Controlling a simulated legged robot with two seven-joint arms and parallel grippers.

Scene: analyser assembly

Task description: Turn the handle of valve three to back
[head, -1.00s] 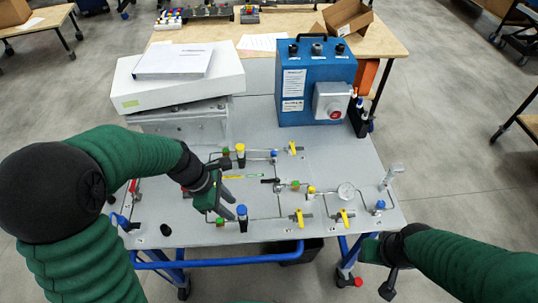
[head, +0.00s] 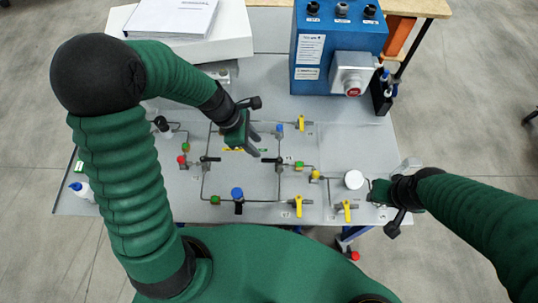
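The panel (head: 120,195) carries pipes and several valves. Yellow valve handles show at the back (head: 301,122), at the front middle (head: 298,205) and at the front right (head: 347,210). Black handles sit left of centre (head: 209,159) and near the centre (head: 272,160). The number labels are too small to read, so I cannot tell which is valve three. My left gripper (head: 256,143) is above the panel's middle, close to the central black handle, with its fingers apart and empty. My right gripper (head: 377,191) is at the panel's right side, beside the round gauge (head: 354,180); its fingers are unclear.
A blue box (head: 308,60) with a grey switch unit (head: 352,72) stands at the back right. A white box (head: 235,35) with a document (head: 170,15) on it is at the back left.

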